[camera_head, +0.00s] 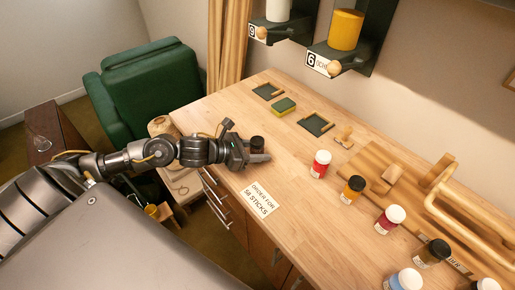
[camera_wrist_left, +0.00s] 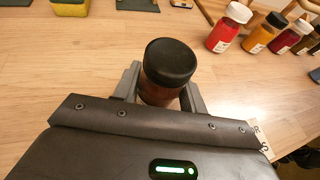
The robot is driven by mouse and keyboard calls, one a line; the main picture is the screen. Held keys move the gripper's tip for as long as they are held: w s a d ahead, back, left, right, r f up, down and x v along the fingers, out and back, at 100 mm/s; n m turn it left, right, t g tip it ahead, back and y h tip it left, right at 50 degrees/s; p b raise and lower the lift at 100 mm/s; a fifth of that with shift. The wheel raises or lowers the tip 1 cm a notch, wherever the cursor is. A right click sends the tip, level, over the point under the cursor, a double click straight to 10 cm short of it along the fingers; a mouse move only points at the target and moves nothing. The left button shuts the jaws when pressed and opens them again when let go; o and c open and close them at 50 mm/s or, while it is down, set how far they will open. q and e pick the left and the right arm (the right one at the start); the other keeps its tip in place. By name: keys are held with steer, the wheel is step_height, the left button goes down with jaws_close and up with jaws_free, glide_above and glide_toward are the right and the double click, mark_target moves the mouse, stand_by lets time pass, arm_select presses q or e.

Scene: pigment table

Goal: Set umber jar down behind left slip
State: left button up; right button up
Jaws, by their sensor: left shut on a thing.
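The umber jar (camera_head: 257,145), brown with a black lid, is upright between the fingers of my left gripper (camera_head: 256,158), near the table's left edge. In the left wrist view the jar (camera_wrist_left: 168,72) fills the gap between both fingers of the left gripper (camera_wrist_left: 160,95), which is shut on it. Whether its base touches the table is hidden. A white paper slip (camera_head: 260,200) reading as an order for sticks lies nearer the front edge; the jar is beyond it. No second paper slip is plain to see. My right gripper is not in view.
A red jar (camera_head: 320,164), a yellow jar (camera_head: 352,189) and several others stand to the right. The wood table (camera_head: 225,112) is clear around the gripper.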

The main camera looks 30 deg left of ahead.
arm_select(q)
steer(key=shift+f+b, duration=0.2)
steer(key=shift+b, duration=0.1)
steer(key=o, duration=1)
steer(key=shift+r, duration=0.1)
steer(key=shift+o, duration=0.2)
steer(key=shift+r, duration=0.1)
